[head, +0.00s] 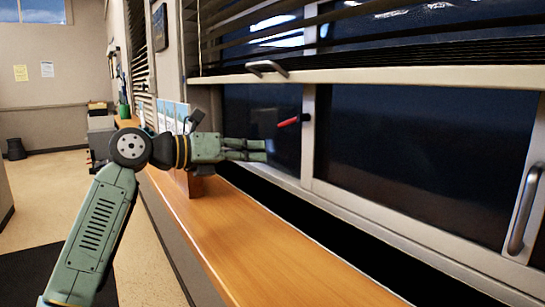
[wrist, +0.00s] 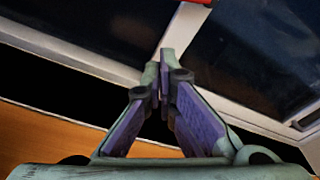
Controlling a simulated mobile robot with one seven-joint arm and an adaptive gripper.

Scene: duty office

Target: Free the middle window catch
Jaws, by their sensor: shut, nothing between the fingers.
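A red catch handle (head: 289,122) on a dark mount sits on the upright window post (head: 307,135) in the head view. In the wrist view a red piece (wrist: 196,2) is cut off by the top edge, above the pale post (wrist: 184,30). My gripper (head: 265,150) is left of and a little below the red handle in the head view, apart from it. Its fingers also show in the wrist view (wrist: 163,65), with tips together and nothing between them. I cannot tell how far the fingertips are from the glass.
A wooden sill (head: 240,240) runs below the windows, clear in its near part. Brochures (head: 172,115) stand on the sill behind my arm. A grey handle (head: 267,68) is on the rail above, another handle (head: 525,210) at right. Blinds (head: 400,45) hang above.

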